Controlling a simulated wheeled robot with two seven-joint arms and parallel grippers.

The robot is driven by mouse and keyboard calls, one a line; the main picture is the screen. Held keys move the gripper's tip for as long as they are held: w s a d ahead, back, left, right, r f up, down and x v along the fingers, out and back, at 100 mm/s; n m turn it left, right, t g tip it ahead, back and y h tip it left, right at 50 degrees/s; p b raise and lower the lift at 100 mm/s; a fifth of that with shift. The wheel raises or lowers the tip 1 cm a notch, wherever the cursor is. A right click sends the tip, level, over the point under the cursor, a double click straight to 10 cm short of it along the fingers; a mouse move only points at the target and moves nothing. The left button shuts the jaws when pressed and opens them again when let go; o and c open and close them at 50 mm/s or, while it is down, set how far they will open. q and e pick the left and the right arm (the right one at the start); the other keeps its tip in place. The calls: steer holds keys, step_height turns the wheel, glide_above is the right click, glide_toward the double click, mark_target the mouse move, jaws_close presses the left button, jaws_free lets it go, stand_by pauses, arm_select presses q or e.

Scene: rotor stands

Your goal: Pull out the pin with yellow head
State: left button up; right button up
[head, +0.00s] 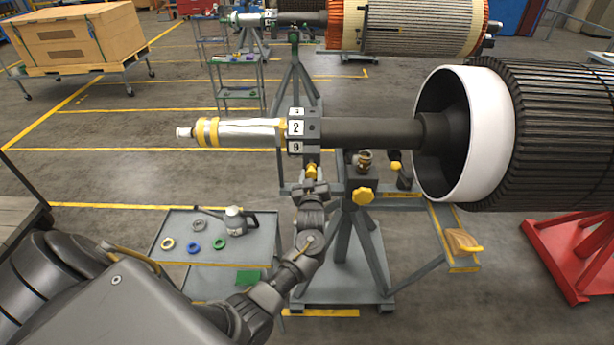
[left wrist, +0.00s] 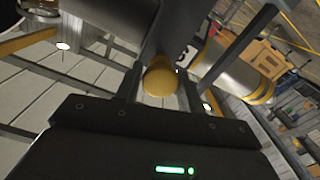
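The pin with the yellow head (head: 312,171) is under the numbered block (head: 297,129) on the stand's shaft, in the middle of the head view. In the left wrist view its round yellow head (left wrist: 159,78) is between my two fingers, which are close against its sides. My left gripper (head: 311,182) reaches up from below to the pin and appears shut on the head. The pin's shank is hidden. My right gripper is in neither view.
A larger yellow knob (head: 363,196) is on the stand to the right. A grey cart (head: 240,258) with coloured rings and a grey pot stands to the left. A large ribbed rotor (head: 563,130) with a white ring is at the right.

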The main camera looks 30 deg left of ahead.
arm_select(q)
steer(key=o, duration=0.4)
steer(key=shift+c, duration=0.2)
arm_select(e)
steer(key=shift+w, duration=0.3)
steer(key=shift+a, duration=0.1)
arm_select(q)
steer(key=shift+s+d, duration=0.15)
steer(key=shift+s, duration=0.1)
steer(key=b+v, duration=0.2)
steer(key=v, duration=0.8)
steer(key=shift+b, duration=0.4)
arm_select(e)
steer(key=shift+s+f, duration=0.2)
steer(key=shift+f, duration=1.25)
arm_select(q)
steer(key=shift+s, duration=0.1)
